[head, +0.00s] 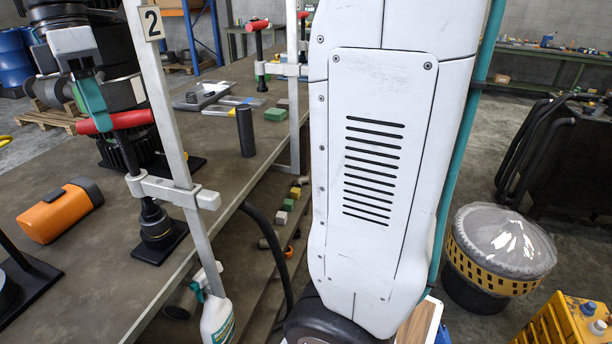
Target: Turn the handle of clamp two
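Clamp two (161,187) stands at the near edge of the workbench, its upright bar bearing a plate with the number 2 (151,23). Its red handle (128,121) lies roughly level on top of the dark screw, above a black foot on the bench. My gripper (90,112) comes down from the upper left onto the left part of this handle. One teal finger crosses in front of the red grip. The far finger is mostly hidden, so I cannot tell how tightly it holds.
An orange-and-black tool (60,211) lies on the bench left of the clamp. A black cylinder (245,132) stands to its right. Another red-handled clamp (259,27) stands farther back. A spray bottle (216,318) is below the bench edge. My white arm link fills the middle.

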